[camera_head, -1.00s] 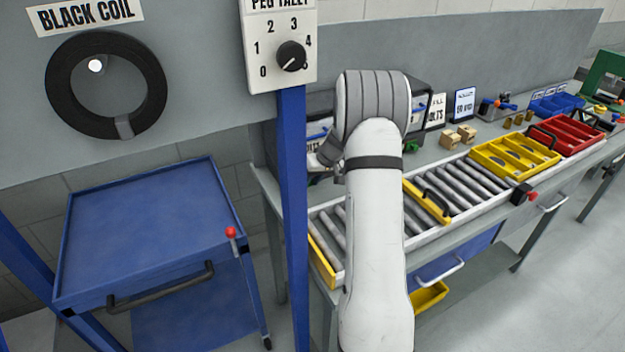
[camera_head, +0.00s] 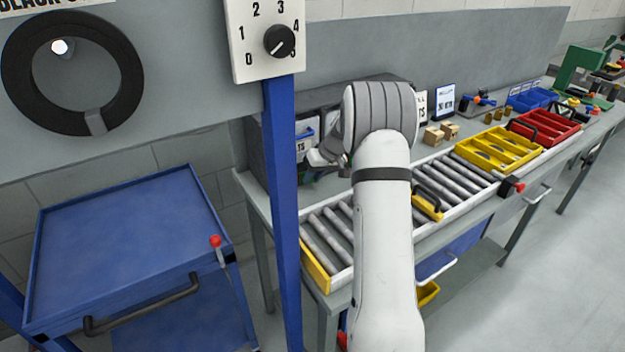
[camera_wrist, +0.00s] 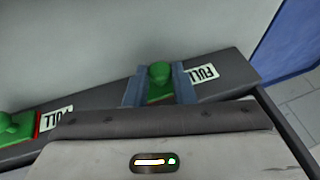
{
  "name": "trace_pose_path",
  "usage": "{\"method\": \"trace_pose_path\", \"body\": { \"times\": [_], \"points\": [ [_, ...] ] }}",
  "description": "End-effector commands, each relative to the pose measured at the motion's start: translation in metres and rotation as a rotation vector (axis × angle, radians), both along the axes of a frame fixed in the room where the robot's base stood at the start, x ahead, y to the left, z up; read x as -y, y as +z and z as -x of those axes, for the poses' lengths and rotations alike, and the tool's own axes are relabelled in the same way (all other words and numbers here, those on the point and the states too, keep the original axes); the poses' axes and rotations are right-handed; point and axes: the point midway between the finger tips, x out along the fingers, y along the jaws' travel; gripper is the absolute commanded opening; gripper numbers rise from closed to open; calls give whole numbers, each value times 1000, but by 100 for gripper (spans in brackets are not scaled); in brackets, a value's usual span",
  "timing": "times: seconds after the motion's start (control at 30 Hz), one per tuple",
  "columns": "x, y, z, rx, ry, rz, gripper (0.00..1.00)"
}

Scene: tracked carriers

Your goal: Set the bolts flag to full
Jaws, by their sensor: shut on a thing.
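In the wrist view my gripper (camera_wrist: 160,88) is shut on a green flag knob (camera_wrist: 159,72), with one finger on each side. A white FULL label (camera_wrist: 203,74) sits to the right of this knob on a dark rail (camera_wrist: 229,82). A second green knob (camera_wrist: 12,124) with a thin red strip beside it stands at the left, next to another FULL label (camera_wrist: 52,118). A bin label (camera_head: 305,145) there ends in "TS"; the rest is covered.
A blue post (camera_head: 283,210) with a dial panel (camera_head: 265,38) stands left of my arm. A blue cart (camera_head: 125,240) is further left. A roller conveyor (camera_head: 330,232) runs along the bench, with yellow (camera_head: 470,158) and red (camera_head: 573,133) trays.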

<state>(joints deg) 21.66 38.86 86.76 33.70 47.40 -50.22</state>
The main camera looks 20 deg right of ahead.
Motion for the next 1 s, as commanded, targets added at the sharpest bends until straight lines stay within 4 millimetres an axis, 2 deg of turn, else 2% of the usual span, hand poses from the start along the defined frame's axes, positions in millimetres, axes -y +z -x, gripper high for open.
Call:
{"method": "trace_pose_path", "body": {
  "times": [0.03, 0.2, 0.23, 0.47, 0.77, 1.0],
  "points": [
    [6, 2, -2, 9, -7, 12, 0],
    [4, 3, -3, 12, -3, 14, 0],
    [4, 3, -3, 12, -3, 14, 25],
    [-1, 2, -4, 10, 5, 12, 44],
    [-4, 5, -3, 8, 11, 9, 45],
    [7, 37, 9, 11, 11, 11, 45]
  ]
}}
